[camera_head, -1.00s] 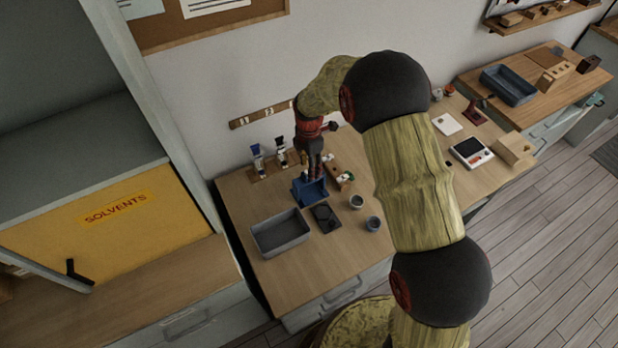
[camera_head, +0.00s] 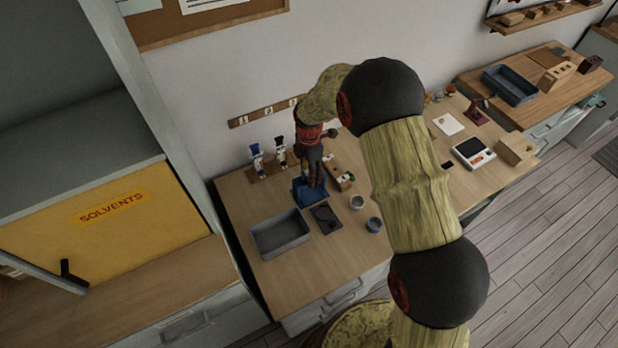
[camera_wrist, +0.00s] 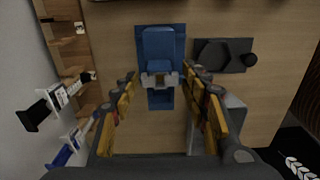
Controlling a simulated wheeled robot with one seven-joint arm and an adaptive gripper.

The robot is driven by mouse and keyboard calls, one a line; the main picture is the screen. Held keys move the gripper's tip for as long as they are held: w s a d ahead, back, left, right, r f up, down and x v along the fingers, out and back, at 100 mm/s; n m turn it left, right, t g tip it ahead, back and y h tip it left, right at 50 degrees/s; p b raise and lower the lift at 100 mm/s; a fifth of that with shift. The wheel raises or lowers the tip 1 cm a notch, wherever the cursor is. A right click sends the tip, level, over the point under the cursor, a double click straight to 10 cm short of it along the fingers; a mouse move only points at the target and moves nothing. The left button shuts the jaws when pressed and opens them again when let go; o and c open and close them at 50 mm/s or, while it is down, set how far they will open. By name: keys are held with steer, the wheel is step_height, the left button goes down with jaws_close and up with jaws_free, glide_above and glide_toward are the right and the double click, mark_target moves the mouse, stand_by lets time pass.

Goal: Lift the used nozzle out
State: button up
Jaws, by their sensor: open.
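A blue holder (camera_head: 312,193) stands on the bench; it also shows in the wrist view (camera_wrist: 158,45). A small pale grey piece with a brown centre, which looks like the used nozzle (camera_wrist: 160,79), sits across the holder's near part. My gripper (camera_wrist: 163,92) is open, with one finger on each side of this piece and visible gaps between. It does not touch the piece as far as I can see. In the head view my gripper (camera_head: 312,180) points down over the holder and hides part of it; the nozzle cannot be made out there.
A grey tray (camera_head: 262,241) lies left of the holder, and a dark plate with a round knob (camera_head: 326,219) lies in front. Two small cups (camera_head: 357,202) (camera_head: 374,224) stand to the right. Syringes (camera_head: 258,160) stand in a wooden rack by the wall. The bench front is clear.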

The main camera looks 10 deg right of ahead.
steer(key=shift+f+b, duration=0.45)
steer(key=shift+f, duration=0.45)
steer(key=c, duration=0.6)
steer(key=shift+r, duration=0.1)
steer(key=shift+c, duration=0.3)
steer(key=shift+r+p, duration=2.4)
steer(key=shift+r, duration=1.75)
